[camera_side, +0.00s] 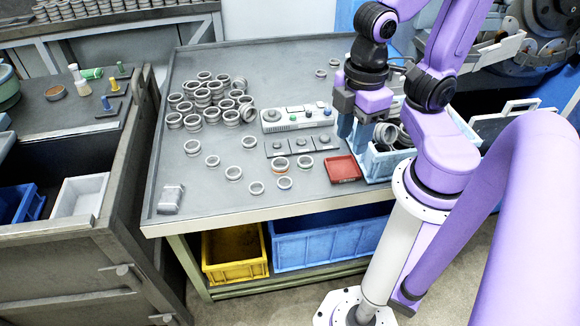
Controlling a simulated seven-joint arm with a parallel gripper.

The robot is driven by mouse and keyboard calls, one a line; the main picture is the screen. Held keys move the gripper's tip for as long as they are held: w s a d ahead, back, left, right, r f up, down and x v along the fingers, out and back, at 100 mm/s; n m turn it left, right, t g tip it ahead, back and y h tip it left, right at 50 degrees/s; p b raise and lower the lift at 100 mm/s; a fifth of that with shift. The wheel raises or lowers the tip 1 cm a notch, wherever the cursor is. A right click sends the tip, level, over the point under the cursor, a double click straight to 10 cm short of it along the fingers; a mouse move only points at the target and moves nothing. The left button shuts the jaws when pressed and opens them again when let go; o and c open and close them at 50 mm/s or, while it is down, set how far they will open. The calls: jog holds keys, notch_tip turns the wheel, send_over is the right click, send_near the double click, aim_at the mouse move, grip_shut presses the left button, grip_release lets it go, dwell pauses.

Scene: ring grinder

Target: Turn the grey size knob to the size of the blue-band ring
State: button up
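A ring with a blue band (285,183) lies flat near the front of the grey table, left of the red tray. A light control panel (300,124) stands mid-table, with a grey knob (272,115) at its left end and small coloured parts along it. Three dark plates with grey knobs (300,144) lie in front of the panel. I cannot tell which knob sets the size, and no markings are legible. My gripper (352,138) points down to the right of the panel and plates, apart from them. Its fingers are small and partly overlapped, so its opening is unclear.
A heap of grey rings (203,92) lies left of the panel. A ring with an orange band (281,163) and several plain rings lie in front. A red tray (342,169) and a light-blue crate (378,165) stand near my gripper.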

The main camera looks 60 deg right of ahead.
jog(key=shift+o, duration=0.2)
jog(key=w+a+m, duration=0.1)
jog(key=w+m, duration=0.3)
jog(key=w, duration=0.2)
jog(key=shift+w+m, duration=0.2)
jog(key=shift+m, duration=0.1)
jog(key=w+d+f+m, duration=0.1)
jog(key=w+d+m, duration=0.3)
jog(key=w+m, duration=0.45)
jog(key=w+d+f+m, duration=0.2)
jog(key=w+d+m, duration=0.3)
jog(key=w, duration=0.6)
jog(key=m, duration=1.7)
send_over(309, 111)
notch_tip(309, 111, down, 10)
notch_tip(309, 111, down, 17)
grip_shut()
